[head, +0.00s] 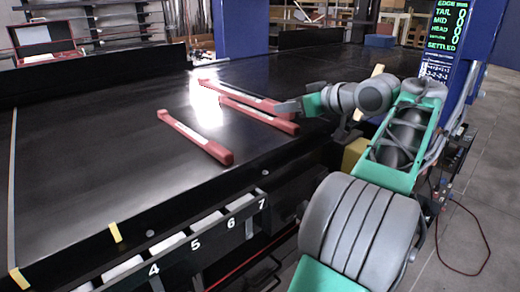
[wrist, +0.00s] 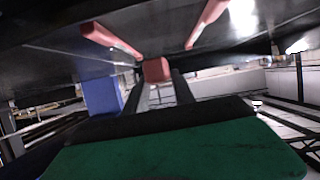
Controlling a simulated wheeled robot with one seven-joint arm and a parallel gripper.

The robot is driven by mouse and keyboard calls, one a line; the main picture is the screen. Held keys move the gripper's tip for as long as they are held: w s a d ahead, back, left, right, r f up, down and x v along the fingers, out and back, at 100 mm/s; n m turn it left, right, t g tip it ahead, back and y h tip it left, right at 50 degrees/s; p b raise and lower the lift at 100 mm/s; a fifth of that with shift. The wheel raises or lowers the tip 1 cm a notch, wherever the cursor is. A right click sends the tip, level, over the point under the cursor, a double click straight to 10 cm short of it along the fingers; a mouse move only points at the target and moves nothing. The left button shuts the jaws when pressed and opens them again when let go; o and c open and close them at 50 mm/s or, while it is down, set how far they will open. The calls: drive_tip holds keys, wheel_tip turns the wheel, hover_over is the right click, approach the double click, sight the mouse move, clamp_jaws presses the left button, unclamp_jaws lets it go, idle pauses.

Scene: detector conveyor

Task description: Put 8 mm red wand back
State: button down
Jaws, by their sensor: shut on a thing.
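Three red wands show on the black belt in the head view. The front wand (head: 195,137) lies alone toward the near edge. In the wrist view, my gripper (wrist: 158,84) is shut on a red block-like wand end (wrist: 156,70), seen end-on. Two other red wands show there, at left (wrist: 110,40) and right (wrist: 207,22). I cannot read any size marks, so I cannot tell which is 8 mm.
The belt (head: 90,145) has free room at left. A row of numbered slots (head: 212,240), with 4 to 7 readable, runs along its near side. A blue post with a display (head: 447,25) stands at the right. A red case (head: 45,42) is at the back left.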

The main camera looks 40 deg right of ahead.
hover_over(262, 148)
drive_tip(key=s, duration=0.2)
wheel_tip(262, 148, down, 4)
drive_tip(key=shift+d+f+p, duration=0.15)
drive_tip(key=shift+f+p, duration=0.05)
drive_tip(key=shift+p, duration=0.1)
drive_tip(key=w+f, duration=0.2)
drive_tip(key=f, duration=0.1)
wheel_tip(262, 148, down, 2)
drive_tip(key=shift+f+p, duration=0.25)
drive_tip(key=shift+p, duration=0.4)
drive_tip(key=shift+f+b, duration=0.8)
drive_tip(key=shift+f, duration=0.1)
drive_tip(key=c, duration=1.1)
unclamp_jaws()
drive_tip(key=shift+f, duration=0.2)
drive_tip(key=shift+o, duration=0.2)
